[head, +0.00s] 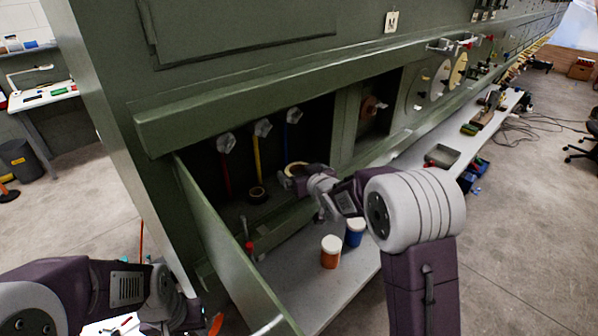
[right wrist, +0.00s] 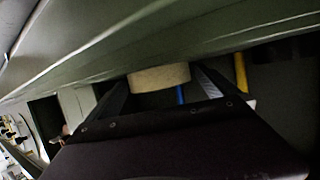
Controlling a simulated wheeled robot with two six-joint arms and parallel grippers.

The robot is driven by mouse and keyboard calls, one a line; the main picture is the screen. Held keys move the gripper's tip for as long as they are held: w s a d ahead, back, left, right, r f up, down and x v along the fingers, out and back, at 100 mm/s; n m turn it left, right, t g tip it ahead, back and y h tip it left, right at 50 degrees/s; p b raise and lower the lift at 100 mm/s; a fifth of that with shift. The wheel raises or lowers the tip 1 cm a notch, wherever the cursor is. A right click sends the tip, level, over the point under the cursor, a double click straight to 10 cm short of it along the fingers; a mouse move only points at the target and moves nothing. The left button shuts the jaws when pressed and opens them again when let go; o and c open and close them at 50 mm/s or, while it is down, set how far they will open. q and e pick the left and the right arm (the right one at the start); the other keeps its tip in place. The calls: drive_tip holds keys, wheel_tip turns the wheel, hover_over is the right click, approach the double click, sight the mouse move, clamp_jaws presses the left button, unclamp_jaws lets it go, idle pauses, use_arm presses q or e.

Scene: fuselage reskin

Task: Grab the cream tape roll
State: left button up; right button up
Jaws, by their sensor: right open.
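The cream tape roll (head: 296,168) is inside the open dark bay of the green fuselage, at the tip of my right gripper (head: 291,178). In the right wrist view the cream roll (right wrist: 158,77) shows between the two dark, spread fingers, near their tips. My right gripper is open; I cannot tell whether a finger touches the roll. The gripper body hides the roll's lower part and what bears it. My left arm is at the lower left of the head view; its gripper (head: 190,318) shows only partly at the bottom edge, and its jaws are unclear.
A dark tape roll (head: 258,194) lies lower in the bay, below hanging red, yellow and blue strips. An orange jar (head: 331,252) and a blue jar (head: 355,232), both white-lidded, stand on the grey shelf below my right arm. A green hinged panel (head: 225,250) hangs open at left.

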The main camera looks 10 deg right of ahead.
drive_tip(key=shift+s+r, duration=0.15)
drive_tip(key=shift+s, duration=0.1)
drive_tip(key=c, duration=1.2)
drive_tip(key=shift+w, duration=0.1)
drive_tip(key=shift+c, duration=1.4)
drive_tip(key=shift+s+d+r+b, duration=0.15)
drive_tip(key=shift+s+r+b, duration=0.05)
drive_tip(key=shift+r+b, duration=0.15)
wheel_tip(320, 180, up, 6)
drive_tip(key=shift+r+p, duration=0.15)
drive_tip(key=shift+p, duration=0.6)
drive_tip(key=s+d, duration=0.5)
drive_tip(key=s, duration=0.3)
drive_tip(key=s+d+p, duration=0.1)
drive_tip(key=s+d, duration=0.4)
drive_tip(key=s, duration=0.3)
drive_tip(key=shift+s+d, duration=0.2)
drive_tip(key=shift+d, duration=0.15)
